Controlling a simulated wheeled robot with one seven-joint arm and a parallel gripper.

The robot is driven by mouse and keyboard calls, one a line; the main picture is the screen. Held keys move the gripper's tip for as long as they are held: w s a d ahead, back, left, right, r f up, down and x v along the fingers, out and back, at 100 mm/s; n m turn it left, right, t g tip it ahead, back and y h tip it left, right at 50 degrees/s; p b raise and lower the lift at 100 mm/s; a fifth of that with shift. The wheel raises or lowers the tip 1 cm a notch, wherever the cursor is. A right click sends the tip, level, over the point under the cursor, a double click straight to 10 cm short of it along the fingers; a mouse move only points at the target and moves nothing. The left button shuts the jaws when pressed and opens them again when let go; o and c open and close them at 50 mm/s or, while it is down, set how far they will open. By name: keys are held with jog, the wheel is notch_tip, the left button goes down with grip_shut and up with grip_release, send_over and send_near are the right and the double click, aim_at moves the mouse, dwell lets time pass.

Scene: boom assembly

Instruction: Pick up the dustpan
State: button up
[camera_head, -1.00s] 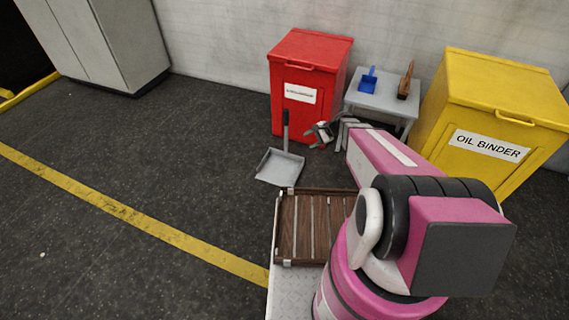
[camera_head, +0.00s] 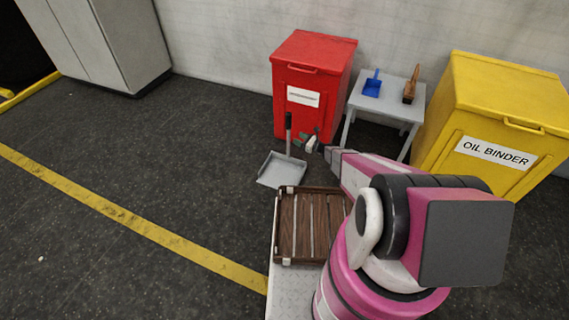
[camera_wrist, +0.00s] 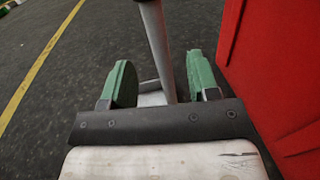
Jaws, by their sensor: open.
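A grey dustpan (camera_head: 282,170) stands on the dark floor in front of the red bin, its long dark handle (camera_head: 289,133) upright. In the head view my gripper (camera_head: 304,139) is just right of the handle, at about mid-height. In the wrist view my gripper (camera_wrist: 158,62) is open, with one green finger on each side of the grey handle (camera_wrist: 155,30) as seen from there. I cannot tell how deep the handle sits between the fingers; neither finger is seen to touch it. The pan (camera_wrist: 150,98) is mostly hidden behind the gripper.
The red bin (camera_head: 303,70) stands close behind and right of the handle. A small grey table (camera_head: 388,107) holds a blue dustpan (camera_head: 372,84) and a brush (camera_head: 411,86). A yellow oil binder bin (camera_head: 497,120) stands at right. The floor to the left is open.

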aim_at(289, 134)
jog(key=shift+x, duration=3.55)
jog(key=shift+s+f, duration=0.1)
jog(key=shift+s, duration=0.05)
grip_shut()
